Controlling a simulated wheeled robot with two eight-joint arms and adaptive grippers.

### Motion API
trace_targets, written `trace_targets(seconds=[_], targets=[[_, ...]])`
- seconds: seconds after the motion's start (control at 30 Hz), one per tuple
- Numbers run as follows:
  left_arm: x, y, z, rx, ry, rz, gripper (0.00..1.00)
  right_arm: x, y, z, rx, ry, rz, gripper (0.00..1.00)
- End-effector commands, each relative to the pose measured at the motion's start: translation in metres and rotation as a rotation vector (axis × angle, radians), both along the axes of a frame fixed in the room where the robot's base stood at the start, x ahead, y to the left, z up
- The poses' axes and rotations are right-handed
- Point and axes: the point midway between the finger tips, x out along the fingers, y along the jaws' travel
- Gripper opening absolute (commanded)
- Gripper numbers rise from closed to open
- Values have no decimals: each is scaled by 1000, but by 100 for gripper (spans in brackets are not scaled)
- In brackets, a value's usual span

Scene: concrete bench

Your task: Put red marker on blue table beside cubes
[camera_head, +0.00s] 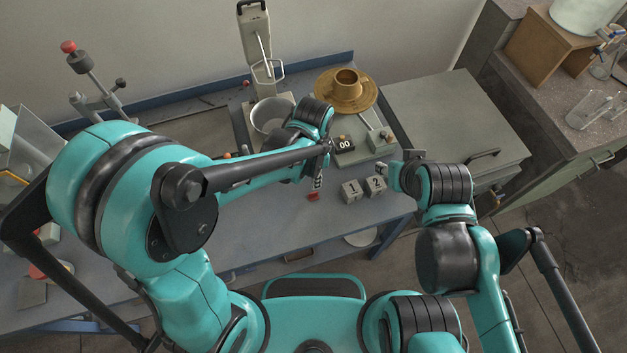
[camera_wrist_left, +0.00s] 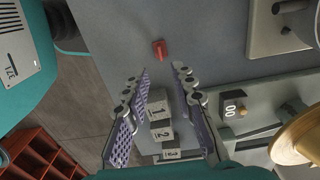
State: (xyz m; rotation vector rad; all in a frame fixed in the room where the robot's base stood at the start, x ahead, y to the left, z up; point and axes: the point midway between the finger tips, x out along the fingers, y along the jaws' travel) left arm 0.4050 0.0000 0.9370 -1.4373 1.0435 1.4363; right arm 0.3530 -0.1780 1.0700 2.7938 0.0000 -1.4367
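A small red piece, which I take to be the red marker (camera_head: 313,196), lies on the blue-grey table (camera_head: 275,235). It also shows in the left wrist view (camera_wrist_left: 160,49), just beyond my fingertips. A third cube (camera_wrist_left: 171,155) shows beyond cube 2 in the wrist view. My left gripper (camera_wrist_left: 161,72) is open and empty, above the table, with its fingers apart; it also shows in the head view (camera_head: 320,168). My right gripper (camera_head: 404,166) is beside cube 2; its finger opening is unclear.
A device marked 00 (camera_head: 344,144), a brass dish (camera_head: 346,92) and a metal pot (camera_head: 270,116) stand behind the cubes. A grey cabinet (camera_head: 450,115) adjoins the table at right. The front table area left of the marker is clear.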

Motion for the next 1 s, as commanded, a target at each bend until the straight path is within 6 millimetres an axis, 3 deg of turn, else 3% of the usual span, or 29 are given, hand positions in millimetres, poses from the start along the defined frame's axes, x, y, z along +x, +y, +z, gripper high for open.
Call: trace_targets(seconds=[0.13,0.47,0.57,0.8,1.0], targets=[[0,0,20,0,0,0,26,0,0,7,0,0,0,40],[0,8,34,-9,-19,45,26,0,0,8,0,0,0,40],[0,28,52,-35,-71,163,26,0,0,8,0,0,0,40],[-15,102,108,-164,-277,641,26,0,0,8,0,0,0,40],[-37,152,133,-291,-436,999,26,0,0,8,0,0,0,40]])
